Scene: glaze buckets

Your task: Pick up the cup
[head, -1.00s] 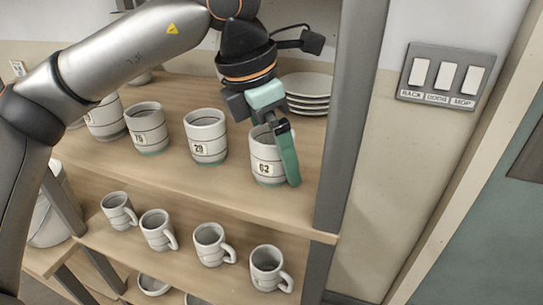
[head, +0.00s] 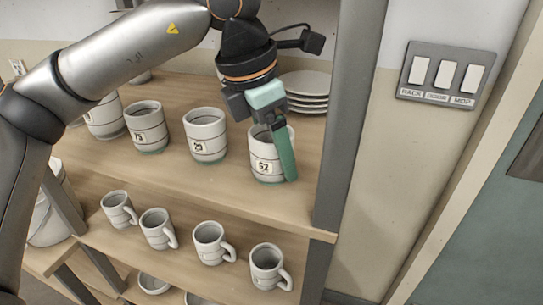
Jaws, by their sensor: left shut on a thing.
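A white ribbed cup labelled like "62" (head: 262,170) stands upright at the right end of the upper shelf (head: 215,187). My left gripper (head: 279,152) comes down on it from above and is shut on its right side. One green finger lies along the outside of the cup; the other finger is hidden at or inside the rim. The cup appears to rest on the shelf still. My right gripper is not in view.
Similar cups, one labelled "29" (head: 205,135), stand in a row to the left. Stacked plates (head: 308,92) lie behind. Mugs with handles (head: 268,266) stand on the lower shelf. A grey post (head: 345,130) rises close on the right.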

